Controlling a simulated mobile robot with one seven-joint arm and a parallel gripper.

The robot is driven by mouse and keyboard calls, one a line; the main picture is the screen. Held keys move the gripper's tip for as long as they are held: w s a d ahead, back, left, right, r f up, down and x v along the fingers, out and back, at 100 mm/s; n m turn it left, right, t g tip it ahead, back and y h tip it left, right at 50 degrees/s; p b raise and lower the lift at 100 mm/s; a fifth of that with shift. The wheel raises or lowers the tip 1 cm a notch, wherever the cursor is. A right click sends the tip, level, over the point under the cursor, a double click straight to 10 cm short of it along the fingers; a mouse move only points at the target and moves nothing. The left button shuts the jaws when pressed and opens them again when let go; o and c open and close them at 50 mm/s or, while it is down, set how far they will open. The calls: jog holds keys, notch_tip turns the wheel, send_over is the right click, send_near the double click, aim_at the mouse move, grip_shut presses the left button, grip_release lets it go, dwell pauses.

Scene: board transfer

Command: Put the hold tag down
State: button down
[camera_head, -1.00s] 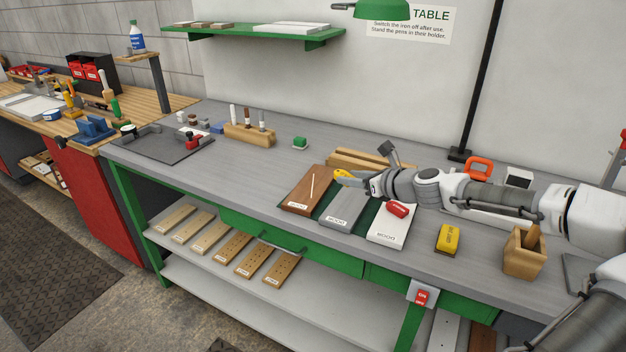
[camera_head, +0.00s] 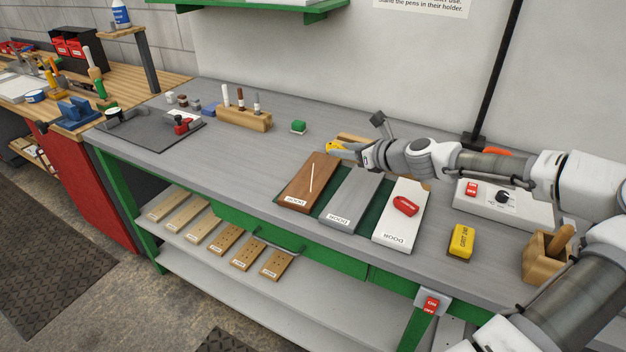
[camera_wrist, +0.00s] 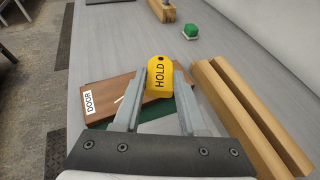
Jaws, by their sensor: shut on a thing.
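The hold tag (camera_wrist: 159,78) is yellow with the word HOLD on it. My gripper (camera_wrist: 160,80) is shut on it in the wrist view. In the head view the tag (camera_head: 336,145) shows at the tip of my gripper (camera_head: 346,151), near the far end of the brown DOOR board (camera_head: 296,190). In the wrist view the tag covers part of that brown board (camera_wrist: 105,92). I cannot tell whether the tag touches anything below it.
A grey board (camera_head: 350,196) and a white board (camera_head: 390,235) with a red object (camera_head: 406,205) lie right of the brown board. Wooden rails (camera_wrist: 240,110) lie close on the right in the wrist view. A green block (camera_head: 298,127) stands behind; grey bench is clear left.

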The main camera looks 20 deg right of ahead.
jog(key=b, duration=0.1)
send_over(313, 188)
notch_tip(313, 188, down, 5)
jog(key=shift+s+d+r, duration=0.1)
jog(key=shift+r, duration=0.1)
jog(key=shift+f+b, duration=0.45)
jog(key=shift+f, duration=1.6)
jog(key=shift+c, duration=2.3)
grip_release()
jog(key=shift+f, duration=0.1)
jog(key=p+v, duration=0.1)
jog(key=v, duration=0.5)
jog(key=p+v, duration=0.1)
jog(key=v, duration=0.5)
jog(key=shift+r, duration=0.25)
